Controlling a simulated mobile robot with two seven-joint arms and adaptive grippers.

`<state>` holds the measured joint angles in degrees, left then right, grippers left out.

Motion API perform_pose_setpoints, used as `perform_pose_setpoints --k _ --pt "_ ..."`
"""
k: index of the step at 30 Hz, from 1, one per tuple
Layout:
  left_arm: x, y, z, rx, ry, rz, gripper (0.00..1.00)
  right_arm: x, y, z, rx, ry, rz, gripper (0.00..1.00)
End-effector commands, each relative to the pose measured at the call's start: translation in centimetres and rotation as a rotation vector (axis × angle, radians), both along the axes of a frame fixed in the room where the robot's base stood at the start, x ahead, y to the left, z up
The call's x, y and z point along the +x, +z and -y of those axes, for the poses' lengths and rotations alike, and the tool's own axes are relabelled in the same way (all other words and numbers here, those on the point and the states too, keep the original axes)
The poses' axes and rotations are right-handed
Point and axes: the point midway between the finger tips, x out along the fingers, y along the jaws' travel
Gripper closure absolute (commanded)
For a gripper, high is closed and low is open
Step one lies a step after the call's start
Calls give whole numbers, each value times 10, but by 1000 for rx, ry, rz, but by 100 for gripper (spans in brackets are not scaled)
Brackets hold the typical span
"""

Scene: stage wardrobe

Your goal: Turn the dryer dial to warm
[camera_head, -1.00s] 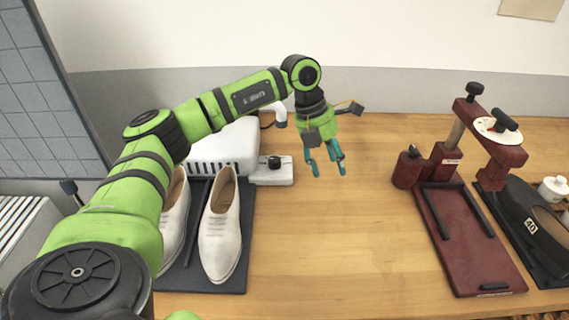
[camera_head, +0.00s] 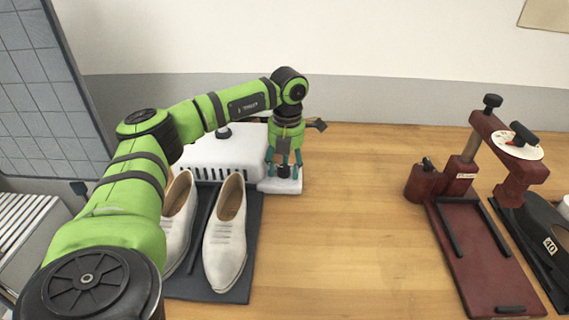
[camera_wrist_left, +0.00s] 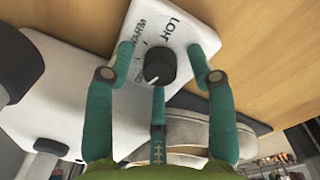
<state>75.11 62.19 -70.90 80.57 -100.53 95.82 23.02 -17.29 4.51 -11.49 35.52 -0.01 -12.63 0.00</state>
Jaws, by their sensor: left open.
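The white dryer (camera_head: 222,152) stands at the back left of the wooden table, with a black dial (camera_head: 284,172) on its small side panel. In the left wrist view the dial (camera_wrist_left: 160,66) shows a short white mark on its near, lower-left side. WARM and HOT are printed on the panel (camera_wrist_left: 178,25) beyond the dial; other lettering is partly hidden. My left gripper (camera_head: 284,163) points down over the dial, open, with its teal fingers spread around the dial. I cannot tell whether any finger touches it. My right gripper is not in view.
Two white shoes (camera_head: 226,238) stand on a dark mat (camera_head: 238,292) in front of the dryer. A dark red press-like stand (camera_head: 470,250) and a black item marked 40 (camera_head: 536,235) are at the right. The middle of the table (camera_head: 350,220) is clear.

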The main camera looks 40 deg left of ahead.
Motion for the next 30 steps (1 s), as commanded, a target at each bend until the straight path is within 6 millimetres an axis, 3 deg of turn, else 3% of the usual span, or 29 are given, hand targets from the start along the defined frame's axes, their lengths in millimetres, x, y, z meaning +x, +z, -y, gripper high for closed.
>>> perform_pose_setpoints --k 4,5,6,9,30 --pt "0 0 0 0 1 0 44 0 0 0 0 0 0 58" --pt "0 0 0 0 0 0 48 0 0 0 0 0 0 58" --pt "0 0 0 0 0 0 64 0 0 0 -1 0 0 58" --pt "0 0 0 -1 0 0 100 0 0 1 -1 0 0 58" --pt "1 1 0 -1 -76 2 100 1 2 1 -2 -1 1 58"
